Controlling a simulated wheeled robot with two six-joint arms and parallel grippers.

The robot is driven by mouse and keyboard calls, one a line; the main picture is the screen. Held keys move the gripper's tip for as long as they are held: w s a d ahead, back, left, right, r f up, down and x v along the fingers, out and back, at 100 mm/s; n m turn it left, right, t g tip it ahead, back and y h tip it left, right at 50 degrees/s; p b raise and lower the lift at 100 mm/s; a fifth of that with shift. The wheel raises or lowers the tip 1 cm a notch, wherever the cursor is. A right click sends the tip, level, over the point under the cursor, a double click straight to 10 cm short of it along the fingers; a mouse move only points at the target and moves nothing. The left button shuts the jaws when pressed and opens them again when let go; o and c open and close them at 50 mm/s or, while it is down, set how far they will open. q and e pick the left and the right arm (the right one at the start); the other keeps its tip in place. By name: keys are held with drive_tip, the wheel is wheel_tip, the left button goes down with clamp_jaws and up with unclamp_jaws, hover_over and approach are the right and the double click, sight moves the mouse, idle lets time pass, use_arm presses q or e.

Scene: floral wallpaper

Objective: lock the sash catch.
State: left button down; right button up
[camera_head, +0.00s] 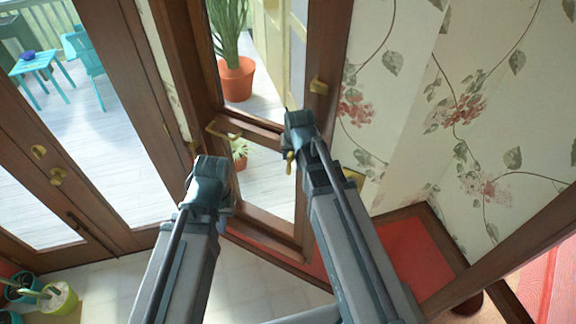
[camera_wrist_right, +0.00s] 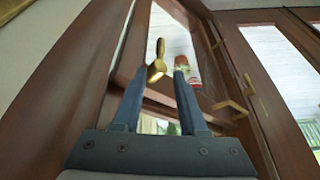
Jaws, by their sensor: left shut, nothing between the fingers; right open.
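A small brass catch with a lever (camera_wrist_right: 157,62) is on the brown wooden window frame in the right wrist view. It shows between and just beyond the fingertips of my right gripper (camera_wrist_right: 160,78), which is open. I cannot tell whether the fingers touch it. In the head view my right gripper (camera_head: 297,118) is at the frame's right side, with a brass bit (camera_head: 290,161) beside it. My left gripper (camera_head: 208,164) is shut and empty, lower left of the window. A brass handle (camera_head: 222,131) sits on the frame between the grippers; it also shows in the right wrist view (camera_wrist_right: 234,98).
A glazed door (camera_head: 78,205) with brass hardware stands at left. Potted plants (camera_head: 237,78) show through the glass. Floral wallpaper and a red ledge (camera_head: 412,245) lie to the right.

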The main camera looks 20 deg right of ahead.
sight(289, 166)
drive_tip(key=b+x, duration=1.2)
drive_tip(key=x, duration=0.1)
drive_tip(key=shift+f+b, duration=0.3)
drive_tip(key=shift+f, duration=0.05)
clamp_jaws()
idle(1.0)
